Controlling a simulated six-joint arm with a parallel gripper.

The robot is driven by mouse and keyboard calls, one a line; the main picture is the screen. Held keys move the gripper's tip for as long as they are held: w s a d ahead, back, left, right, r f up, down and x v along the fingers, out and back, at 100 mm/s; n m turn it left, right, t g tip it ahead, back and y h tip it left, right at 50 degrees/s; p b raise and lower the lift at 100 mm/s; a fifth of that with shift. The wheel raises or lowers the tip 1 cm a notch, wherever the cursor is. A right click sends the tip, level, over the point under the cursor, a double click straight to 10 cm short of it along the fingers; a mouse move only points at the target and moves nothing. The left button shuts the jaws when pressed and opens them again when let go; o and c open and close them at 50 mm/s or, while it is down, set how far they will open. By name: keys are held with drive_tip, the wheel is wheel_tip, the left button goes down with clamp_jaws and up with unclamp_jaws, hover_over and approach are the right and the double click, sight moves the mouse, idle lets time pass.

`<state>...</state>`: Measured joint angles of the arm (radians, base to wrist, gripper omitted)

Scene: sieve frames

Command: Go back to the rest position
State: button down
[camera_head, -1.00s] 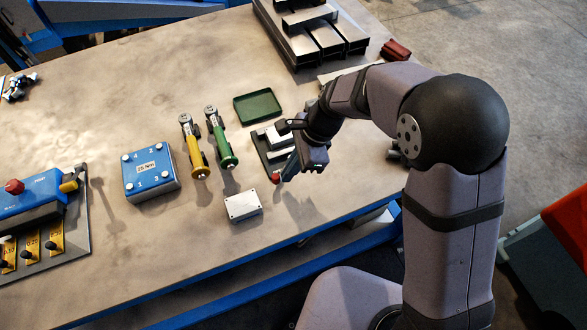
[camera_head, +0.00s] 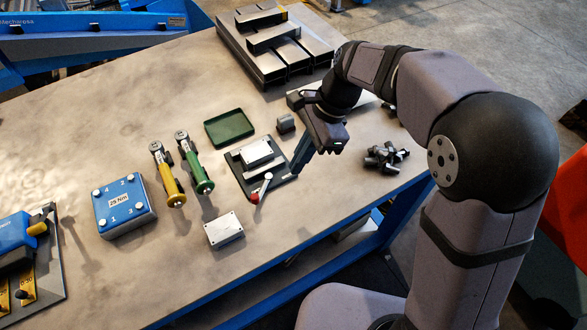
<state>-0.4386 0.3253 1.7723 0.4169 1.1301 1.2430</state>
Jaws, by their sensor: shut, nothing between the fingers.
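My gripper (camera_head: 295,171) is shut and empty. Its narrow fingers slant down and left from the wrist, close to the right edge of a dark fixture plate (camera_head: 284,181). From this angle I cannot tell how high the fingertips are above the table. The arm reaches in from the right, with its elbow raised and the wrist over the table's right part. No separate marker of a rest position shows.
The fixture carries a pale block (camera_head: 257,152) and a red-knobbed lever (camera_head: 262,184). Metal channels (camera_head: 262,62) stand behind. Yellow (camera_head: 170,177) and green tools (camera_head: 197,172) lie left.

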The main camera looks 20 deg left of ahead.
drive_tip(key=shift+r, duration=0.15)
drive_tip(key=s+d+f+n+h, duration=0.1)
drive_tip(key=d+f+n, duration=0.2)
drive_tip(key=n, duration=0.1)
drive_tip(key=s+d+f+n+t+h, duration=0.1)
drive_tip(key=d+f+n, duration=0.2)
drive_tip(key=n, duration=0.2)
drive_tip(key=s+d+f+n, duration=0.1)
drive_tip(key=d+f+n, duration=0.2)
drive_tip(key=d+n, duration=0.1)
drive_tip(key=shift+s+n+h, duration=0.2)
drive_tip(key=shift+n+h, duration=0.2)
drive_tip(key=shift+n, duration=0.1)
drive_tip(key=s+d+m, duration=0.1)
drive_tip(key=s+d, duration=0.2)
drive_tip(key=d, duration=0.4)
drive_tip(key=s+d+r+m+t, duration=0.1)
drive_tip(key=s+d, duration=0.2)
drive_tip(key=d, duration=0.5)
drive_tip(key=shift+s+r+m+h, duration=0.25)
drive_tip(key=shift+m+h, duration=0.05)
drive_tip(key=shift+h, duration=0.1)
